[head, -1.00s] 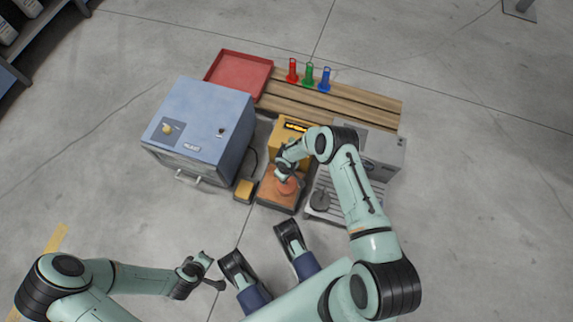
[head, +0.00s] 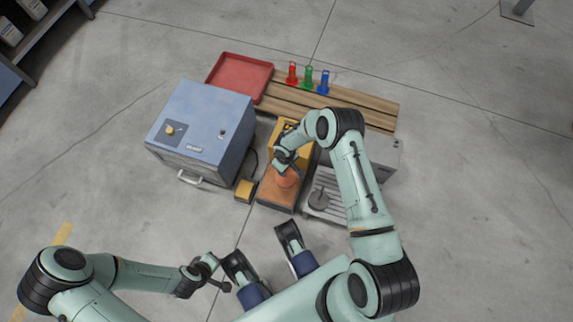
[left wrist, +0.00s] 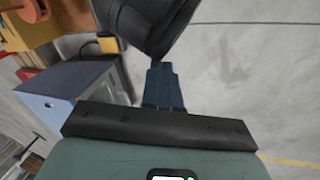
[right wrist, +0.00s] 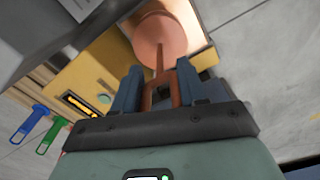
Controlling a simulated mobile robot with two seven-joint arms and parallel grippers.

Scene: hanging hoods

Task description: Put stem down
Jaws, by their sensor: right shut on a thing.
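My right gripper (right wrist: 158,82) is shut on the thin brown stem (right wrist: 159,62), which rises between its fingers from a round orange disc (right wrist: 160,32). In the head view the right gripper (head: 284,162) points down over the orange disc (head: 287,179), above the brown-orange front plate (head: 274,194) of a yellow device. I cannot tell whether the disc touches the plate. My left gripper (left wrist: 162,83) has its fingers together and empty. In the head view it (head: 221,286) is low, in front of the equipment and apart from it.
A blue box (head: 205,115) stands left of the yellow device (head: 303,150), with a small yellow block (head: 245,190) between. A grey machine (head: 385,158) is close on the right. Behind are a red tray (head: 240,74) and red, green and blue items on wooden slats (head: 360,112).

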